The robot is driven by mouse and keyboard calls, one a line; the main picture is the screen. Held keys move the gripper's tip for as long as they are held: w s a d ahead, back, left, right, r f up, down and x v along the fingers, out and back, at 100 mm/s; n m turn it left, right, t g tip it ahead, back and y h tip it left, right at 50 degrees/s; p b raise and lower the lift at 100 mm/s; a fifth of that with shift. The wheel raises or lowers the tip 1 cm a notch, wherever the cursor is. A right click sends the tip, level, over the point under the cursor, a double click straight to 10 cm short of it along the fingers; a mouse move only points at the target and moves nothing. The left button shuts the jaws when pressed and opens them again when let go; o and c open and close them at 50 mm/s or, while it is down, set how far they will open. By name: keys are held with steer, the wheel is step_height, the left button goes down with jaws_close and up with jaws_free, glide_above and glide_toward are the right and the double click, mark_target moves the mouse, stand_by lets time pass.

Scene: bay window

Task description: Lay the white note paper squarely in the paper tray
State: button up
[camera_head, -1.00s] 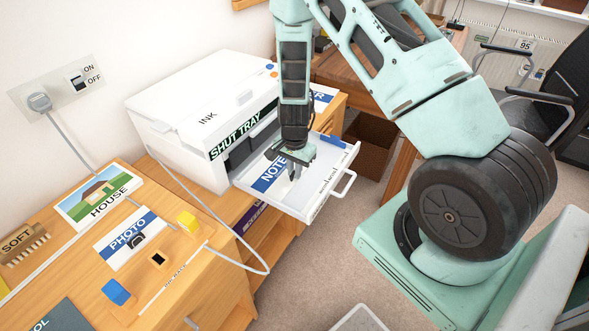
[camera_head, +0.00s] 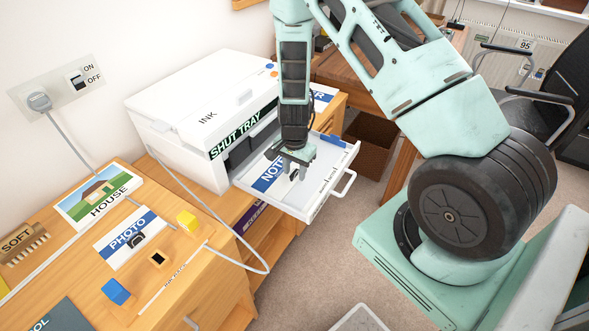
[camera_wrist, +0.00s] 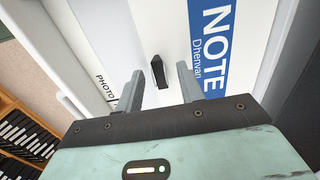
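The white note paper (camera_head: 266,180), with a blue band reading NOTE, lies in the pulled-out paper tray (camera_head: 320,205) of the white printer. In the wrist view the note paper (camera_wrist: 213,35) shows its blue band at right, and a black tab (camera_wrist: 158,72) stands up from its white part. My gripper (camera_head: 298,175) is low over the tray. In the wrist view my gripper (camera_wrist: 160,88) is open, its two fingers apart on either side of the tab, with gaps showing. My arm hides part of the paper in the head view, so I cannot tell whether it lies fully square.
The printer (camera_head: 205,110) bears a SHUT TRAY label. A blue piece (camera_head: 333,140) sits at the tray's far right edge. At left, photo paper (camera_head: 128,238) with a black tab lies on the desk, near yellow (camera_head: 188,222) and blue (camera_head: 117,292) blocks. A cable loops below the tray.

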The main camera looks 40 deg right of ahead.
steer(key=shift+r+p, duration=2.9)
steer(key=shift+r, duration=0.65)
steer(key=s+a+r+n+y, duration=0.1)
steer(key=s+a+r+n, duration=0.3)
steer(key=a+r, duration=0.5)
steer(key=s+a+r+n+y, duration=0.1)
steer(key=s+a+r+n, duration=0.1)
steer(key=a+r+n, duration=0.7)
steer(key=s+a+r+n, duration=0.3)
steer(key=s+r+n, duration=0.1)
steer(key=s, duration=0.5)
steer(key=s+a+r+n+h, duration=0.1)
steer(key=s+a+r+n, duration=0.2)
steer(key=s, duration=0.6)
step_height(320, 180, up, 2)
steer(key=shift+s+a+r+n, duration=0.15)
steer(key=shift+a+n, duration=0.05)
steer(key=shift+n, duration=0.7)
